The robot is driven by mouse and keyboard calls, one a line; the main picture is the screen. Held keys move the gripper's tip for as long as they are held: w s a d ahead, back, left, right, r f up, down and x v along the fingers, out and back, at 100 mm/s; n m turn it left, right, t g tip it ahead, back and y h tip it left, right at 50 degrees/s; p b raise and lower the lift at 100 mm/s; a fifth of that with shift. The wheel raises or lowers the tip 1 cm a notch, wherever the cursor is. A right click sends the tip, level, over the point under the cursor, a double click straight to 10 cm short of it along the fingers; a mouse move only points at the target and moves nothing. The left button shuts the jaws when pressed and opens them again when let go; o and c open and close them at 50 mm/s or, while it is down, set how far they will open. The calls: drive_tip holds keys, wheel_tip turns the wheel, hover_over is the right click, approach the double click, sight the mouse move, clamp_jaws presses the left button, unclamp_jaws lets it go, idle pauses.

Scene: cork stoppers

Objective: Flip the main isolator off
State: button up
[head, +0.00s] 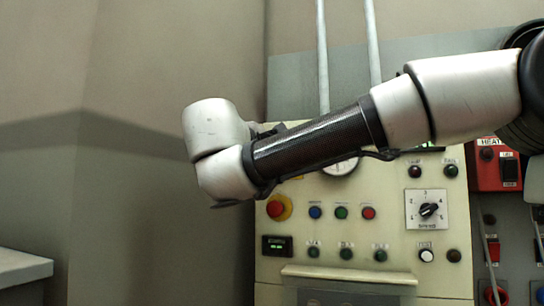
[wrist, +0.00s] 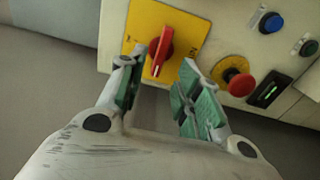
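The main isolator is a red rotary handle (wrist: 161,52) on a yellow square plate (wrist: 185,28), at the top of the wrist view. The handle is slightly tilted, its lower end leaning left. My gripper (wrist: 158,74) is open, with a green-padded finger on either side of the handle's lower end. I cannot tell whether either finger touches it. In the head view my arm covers the isolator and my gripper's fingers.
A red mushroom button (head: 275,209) on a yellow base is close to the isolator; it also shows in the wrist view (wrist: 241,84). The cream panel (head: 385,225) carries several small buttons, a rotary selector (head: 427,209) and a small green display (head: 277,246). A ledge (head: 348,274) juts out below.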

drive_tip(key=v, duration=0.6)
drive_tip(key=shift+s, duration=0.1)
